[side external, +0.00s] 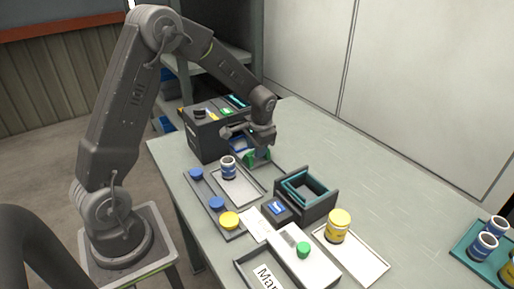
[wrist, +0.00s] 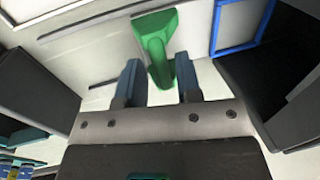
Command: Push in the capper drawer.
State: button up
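A dark box-shaped unit (side external: 203,138) stands at the back left of the table, with small coloured items on its top. A green handle-like part (side external: 262,162) shows beside its front, just below my gripper (side external: 259,149). The green part (wrist: 155,48) also shows in the wrist view, lying between the two blue-grey fingertips of my gripper (wrist: 159,82). The fingers are apart, and the right one appears close to the green part. I cannot tell if they touch. My gripper hides much of the unit's front, so how far any drawer stands out is unclear.
A dark open box with a teal inner tray (side external: 308,188) stands nearer the front. A light tray holds a blue-and-white jar (side external: 228,168), beside a rail with blue and yellow caps. A yellow jar (side external: 338,226) stands on a white tray.

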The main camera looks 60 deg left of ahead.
jog(key=shift+o, duration=0.7)
notch_tip(320, 180, up, 14)
jog(key=d, duration=0.2)
jog(key=shift+d+f, duration=0.25)
jog(key=shift+d, duration=0.1)
